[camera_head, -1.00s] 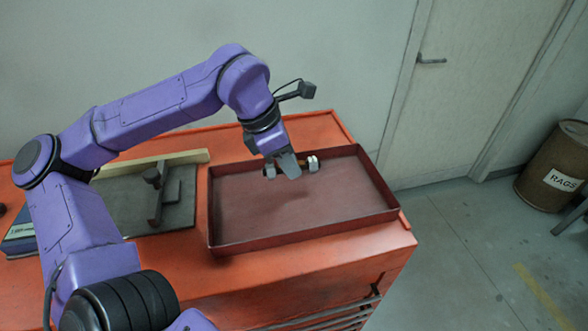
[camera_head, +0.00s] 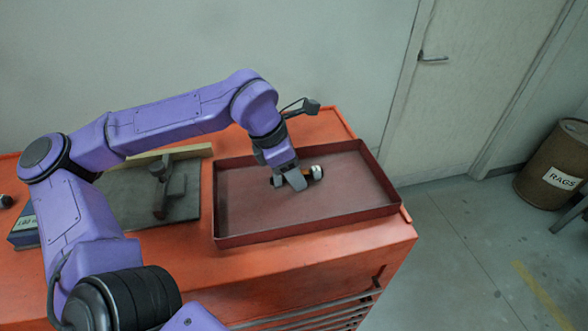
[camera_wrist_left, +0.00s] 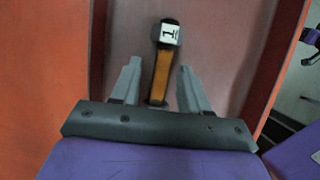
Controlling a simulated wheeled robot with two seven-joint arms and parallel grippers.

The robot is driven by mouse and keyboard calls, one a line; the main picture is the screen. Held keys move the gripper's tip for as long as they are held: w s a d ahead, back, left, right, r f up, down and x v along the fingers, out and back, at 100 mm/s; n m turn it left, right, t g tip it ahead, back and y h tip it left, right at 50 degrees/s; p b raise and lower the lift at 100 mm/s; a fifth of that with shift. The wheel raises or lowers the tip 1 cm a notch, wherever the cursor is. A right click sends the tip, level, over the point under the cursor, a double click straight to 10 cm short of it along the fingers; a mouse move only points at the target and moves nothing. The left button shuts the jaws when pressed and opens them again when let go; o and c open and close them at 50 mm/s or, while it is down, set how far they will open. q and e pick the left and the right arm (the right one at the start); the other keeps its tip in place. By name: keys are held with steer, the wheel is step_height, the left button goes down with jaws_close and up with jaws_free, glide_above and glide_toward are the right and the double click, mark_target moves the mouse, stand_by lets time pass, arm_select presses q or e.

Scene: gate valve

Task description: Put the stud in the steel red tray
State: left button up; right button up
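The stud (camera_head: 316,173) is in the red steel tray (camera_head: 310,229), low at its floor, partly hidden by my left gripper in the head view. In the left wrist view the stud (camera_wrist_left: 161,72) has an orange-brown shank and a white band marked 1 near its dark far end. My left gripper (camera_head: 290,182) reaches down into the tray. Its fingers (camera_wrist_left: 159,72) stand apart, one on each side of the stud's near part, with gaps showing on both sides. My right gripper is not in view.
The tray stands on an orange cabinet top (camera_head: 225,285), with raised walls all round. Left of it is a dark grey plate (camera_head: 130,205) with an upright block (camera_head: 160,195). A small dark object (camera_head: 6,201) lies at the far left. The tray's right and front floor is clear.

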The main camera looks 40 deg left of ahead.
arm_select(q)
steer(key=shift+r, duration=0.25)
steer(key=v, duration=1.2)
steer(key=shift+d+f, duration=0.1)
